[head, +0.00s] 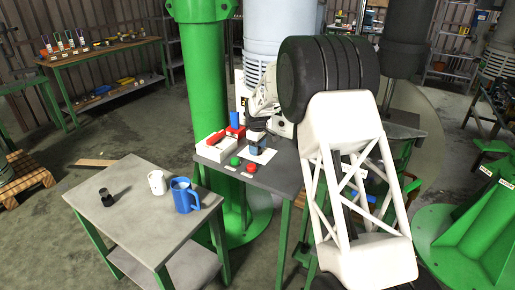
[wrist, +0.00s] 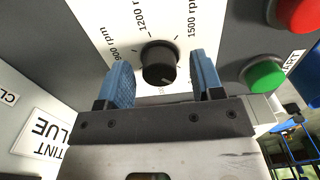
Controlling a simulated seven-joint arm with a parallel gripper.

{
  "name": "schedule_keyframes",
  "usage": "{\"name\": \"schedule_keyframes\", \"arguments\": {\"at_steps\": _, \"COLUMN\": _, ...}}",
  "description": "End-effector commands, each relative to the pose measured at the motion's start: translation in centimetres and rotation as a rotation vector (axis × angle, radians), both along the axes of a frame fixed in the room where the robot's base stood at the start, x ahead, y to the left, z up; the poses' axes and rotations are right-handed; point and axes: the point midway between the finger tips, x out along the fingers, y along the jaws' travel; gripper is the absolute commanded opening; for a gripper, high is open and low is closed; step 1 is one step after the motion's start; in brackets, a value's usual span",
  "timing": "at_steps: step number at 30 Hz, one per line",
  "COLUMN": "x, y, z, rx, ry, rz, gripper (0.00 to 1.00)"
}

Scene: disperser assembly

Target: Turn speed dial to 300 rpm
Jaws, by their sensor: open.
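The speed dial (wrist: 159,62) is a round black knob on a white plate (wrist: 105,22) marked 900, 1200 and 1500 rpm. A small pale mark shows on the knob's lower edge, slightly right of centre; the lettering below it is mostly hidden by my gripper. My gripper (wrist: 160,72) is open, with one blue finger on each side of the knob and a visible gap on both sides. In the head view my gripper (head: 257,146) is low over the white plate (head: 262,156) on the grey table, and the dial is hidden.
A green button (wrist: 263,76) and a red button (wrist: 297,12) stand right of the dial. A white "TINT BLUE" label (wrist: 45,132) lies lower left. Red and blue items (head: 235,125) stand behind my gripper. A side table (head: 130,215) holds a white mug and a blue jug.

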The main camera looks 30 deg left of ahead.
Motion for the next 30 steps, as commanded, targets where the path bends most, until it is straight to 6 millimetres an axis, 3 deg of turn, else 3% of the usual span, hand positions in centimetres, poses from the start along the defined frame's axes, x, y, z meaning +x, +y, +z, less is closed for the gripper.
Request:
{"name": "schedule_keyframes", "arguments": {"at_steps": 9, "x": 0.0, "y": 0.0, "z": -0.13, "rx": 0.0, "ry": 0.0, "rz": 0.0, "gripper": 0.61}}
{"name": "schedule_keyframes", "arguments": {"at_steps": 19, "x": -0.01, "y": 0.0, "z": -0.11, "rx": 0.0, "ry": 0.0, "rz": 0.0, "gripper": 0.11}}
{"name": "schedule_keyframes", "arguments": {"at_steps": 30, "x": -0.03, "y": -0.01, "z": -0.03, "rx": 0.0, "ry": 0.0, "rz": -0.043, "gripper": 0.11}}
